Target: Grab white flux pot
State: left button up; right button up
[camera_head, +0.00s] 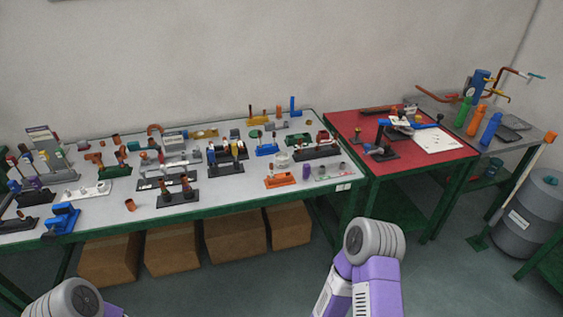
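A small pale, whitish round pot-like thing (282,159) stands on the long grey-topped table (110,215), near its right part. It is too small to tell for sure that it is the white flux pot. It stands behind an orange block (280,181) and left of a dark rack with a green part (318,150). Parts of my two arms, with grey rounded joints, show at the bottom edge, low and in front of the tables. Neither gripper shows, so what they hold cannot be seen.
The long table is crowded with small tools and racks. Cardboard boxes (235,232) sit beneath it. A red-topped table (350,125) adjoins on the right, then a grey table with blue, orange and green bottles (491,129). A grey drum (525,220) stands at the far right.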

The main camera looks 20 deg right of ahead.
aim_at(280, 158)
jog(key=k, duration=0.5)
jog(key=u, duration=0.5)
jog(key=i, duration=1.55)
jog(key=z, duration=0.65)
